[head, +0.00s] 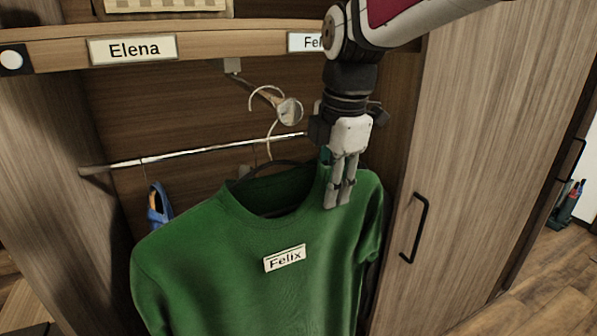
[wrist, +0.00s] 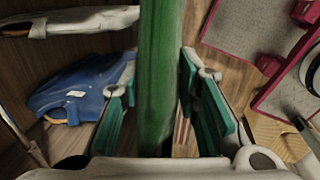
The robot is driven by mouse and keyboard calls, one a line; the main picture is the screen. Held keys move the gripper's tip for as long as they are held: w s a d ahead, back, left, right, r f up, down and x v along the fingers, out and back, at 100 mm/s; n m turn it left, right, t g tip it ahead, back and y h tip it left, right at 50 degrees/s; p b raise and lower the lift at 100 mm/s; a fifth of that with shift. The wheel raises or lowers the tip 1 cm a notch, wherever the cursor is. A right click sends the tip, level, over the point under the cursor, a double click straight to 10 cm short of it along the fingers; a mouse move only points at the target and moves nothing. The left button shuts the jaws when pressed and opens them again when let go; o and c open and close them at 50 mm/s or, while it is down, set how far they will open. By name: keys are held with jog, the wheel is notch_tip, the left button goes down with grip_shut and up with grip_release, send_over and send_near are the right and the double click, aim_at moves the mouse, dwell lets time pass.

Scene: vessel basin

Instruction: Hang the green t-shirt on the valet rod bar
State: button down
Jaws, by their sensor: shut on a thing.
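The green t-shirt (head: 230,250), with a "Felix" tag on its chest, hangs upright on a dark hanger (head: 245,174) in the head view. My gripper (head: 340,205) is shut on its right shoulder. In the wrist view a green strip of the shirt (wrist: 160,75) runs between my fingers. The valet rod bar (head: 270,97) is short, with a round end, and juts from a mount under the shelf. The pale hanger hook (head: 252,98) curves around the bar in the picture. I cannot tell whether it bears on the bar.
A long metal rail (head: 200,155) crosses the closet behind the shirt. A blue garment (head: 158,205) hangs at left and shows in the wrist view (wrist: 80,92). A shelf with an "Elena" label (head: 133,49) is above. A wooden door with a black handle (head: 415,228) stands close at right.

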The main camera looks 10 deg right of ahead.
jog(key=c, duration=1.1)
grip_release()
notch_tip(320, 180, up, 11)
jog(key=s, duration=0.2)
jog(key=s+d+f+m+t, duration=0.1)
jog(key=s+d+f+m, duration=0.1)
jog(key=s+f+m, duration=0.2)
jog(key=s+d+f+m+t, duration=0.1)
jog(key=s+d+f+m, duration=0.1)
jog(key=s+f+m, duration=0.2)
jog(key=s+d+f+m+t, duration=0.1)
jog(key=s+f+m, duration=0.3)
jog(key=s+m, duration=0.4)
jog(key=shift+s+d+f+m+t+h+b, duration=0.1)
jog(key=shift+d+m, duration=0.1)
jog(key=shift+m, duration=0.7)
jog(key=shift+s+d+m+t+h+b, duration=0.1)
jog(key=shift+d+m, duration=0.05)
jog(key=shift+m, duration=0.75)
jog(key=shift+d+f+m+t+h+b, duration=0.1)
jog(key=shift+d+m, duration=0.1)
jog(key=shift+m, duration=0.7)
jog(key=shift+r, duration=0.1)
